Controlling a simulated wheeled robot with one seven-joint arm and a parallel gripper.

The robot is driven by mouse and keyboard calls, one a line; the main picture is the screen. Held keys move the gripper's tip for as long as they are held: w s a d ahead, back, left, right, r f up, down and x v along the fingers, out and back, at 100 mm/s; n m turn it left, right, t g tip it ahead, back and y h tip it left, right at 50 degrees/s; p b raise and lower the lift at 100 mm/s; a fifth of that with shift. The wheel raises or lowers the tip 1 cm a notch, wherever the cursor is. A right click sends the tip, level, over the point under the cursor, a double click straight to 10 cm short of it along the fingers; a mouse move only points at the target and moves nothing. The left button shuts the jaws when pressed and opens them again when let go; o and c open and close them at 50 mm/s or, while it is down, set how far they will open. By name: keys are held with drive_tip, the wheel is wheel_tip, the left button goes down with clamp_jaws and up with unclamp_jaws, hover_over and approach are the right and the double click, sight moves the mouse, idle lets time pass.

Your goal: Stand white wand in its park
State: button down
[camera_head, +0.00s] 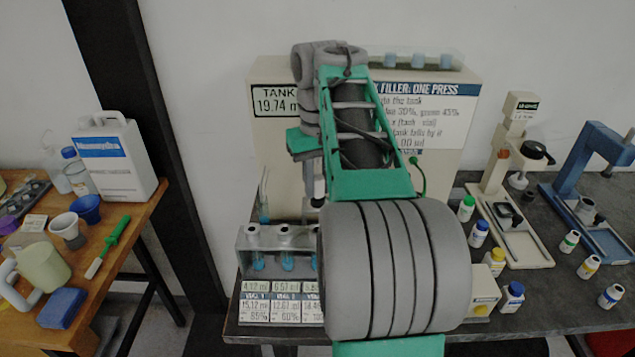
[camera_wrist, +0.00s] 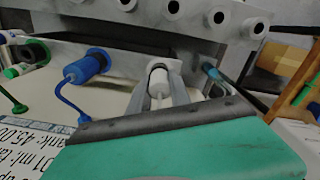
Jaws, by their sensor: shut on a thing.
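In the wrist view, the white wand (camera_wrist: 159,84) is a short white cylinder between the two grey fingers of my gripper (camera_wrist: 160,92). My gripper is shut on it. The wand's lower part is hidden behind the green and dark gripper body. In the head view, my arm covers most of the gripper, and I cannot make out the wand there. The wand's park cannot be told apart in either view. A blue wand (camera_wrist: 88,66) with a curved blue hose sits to the left in the wrist view, and a green one (camera_wrist: 22,68) farther left.
A grey rack (camera_head: 256,240) with vials of blue liquid stands left of my arm. The pale tank filler (camera_head: 275,150) is behind it. Capped bottles (camera_head: 479,234) and two stands (camera_head: 507,212) (camera_head: 577,185) are at right. A side table (camera_head: 130,215) holds jugs and cups.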

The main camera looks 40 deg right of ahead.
drive_tip(key=shift+f, duration=0.35)
drive_tip(key=c, duration=1.1)
unclamp_jaws()
drive_tip(key=shift+r, duration=0.15)
